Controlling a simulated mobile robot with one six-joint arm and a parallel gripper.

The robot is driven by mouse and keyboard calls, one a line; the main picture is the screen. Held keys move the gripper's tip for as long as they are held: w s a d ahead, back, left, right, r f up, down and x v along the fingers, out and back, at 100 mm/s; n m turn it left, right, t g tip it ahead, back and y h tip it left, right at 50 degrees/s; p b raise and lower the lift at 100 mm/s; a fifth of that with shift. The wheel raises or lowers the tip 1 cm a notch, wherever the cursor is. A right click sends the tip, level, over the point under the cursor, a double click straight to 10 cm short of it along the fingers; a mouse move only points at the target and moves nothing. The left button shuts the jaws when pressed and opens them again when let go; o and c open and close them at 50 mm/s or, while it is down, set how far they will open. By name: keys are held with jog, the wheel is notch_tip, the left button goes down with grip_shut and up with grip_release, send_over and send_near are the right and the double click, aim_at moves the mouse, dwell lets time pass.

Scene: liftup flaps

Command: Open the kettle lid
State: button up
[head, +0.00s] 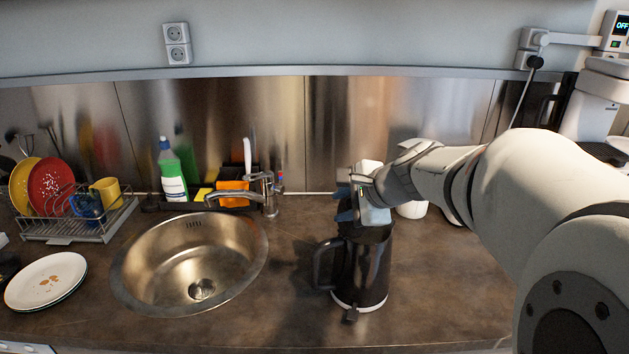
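A black kettle (362,268) with a pale base ring stands upright on the brown countertop, right of the sink. Its handle (324,264) is on the left side, and a small dark tab shows low at its front. My gripper (345,207) is at the top of the kettle, reaching in from the right. Its dark fingers are near the upper rim on the left. The gripper and wrist cover much of the kettle's top, so I cannot tell the lid's position or whether the fingers touch it.
A round metal sink (190,262) with a faucet (262,190) lies to the left. A dish rack (80,218), a green bottle (172,170) and stacked plates (46,280) stand farther left. A white object (412,209) is behind my arm. Counter right of the kettle is clear.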

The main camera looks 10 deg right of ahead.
jog(key=shift+o, duration=0.5)
jog(key=shift+s+r, duration=0.1)
jog(key=v, duration=0.7)
jog(key=shift+s+r, duration=0.2)
jog(key=shift+d, duration=0.1)
